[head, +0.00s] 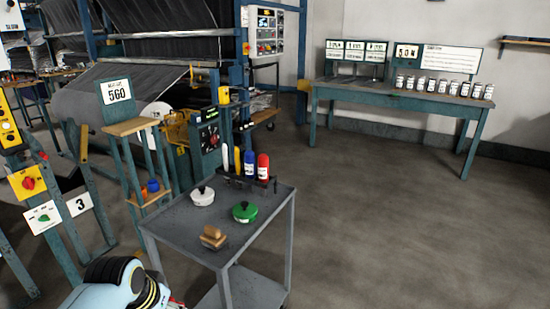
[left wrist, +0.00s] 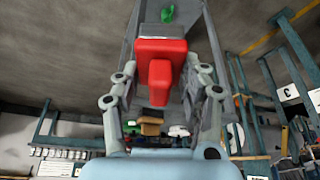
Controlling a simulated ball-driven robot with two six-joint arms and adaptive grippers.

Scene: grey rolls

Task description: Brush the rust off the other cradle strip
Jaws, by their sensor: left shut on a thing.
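My left gripper (left wrist: 158,85) is shut on a red block-like tool (left wrist: 160,55) with a grey face at its far end, probably the brush. In the head view my left arm (head: 125,285) comes in at the bottom left, beside the trolley's near left side, with only a bit of red (head: 176,304) showing at its end. The fingertips are cut off there. I cannot make out the cradle strips or any rust; a large grey roll (head: 95,100) lies in the frame at the back left. My right gripper is in neither view.
A grey trolley (head: 180,235) carries a tan wooden brush (head: 213,237), a white pot (head: 202,195), a green pot (head: 244,211) and a rack with red (head: 263,167) and blue (head: 251,164) bottles. A teal table (head: 400,98) with jars stands at the back right. The right floor is clear.

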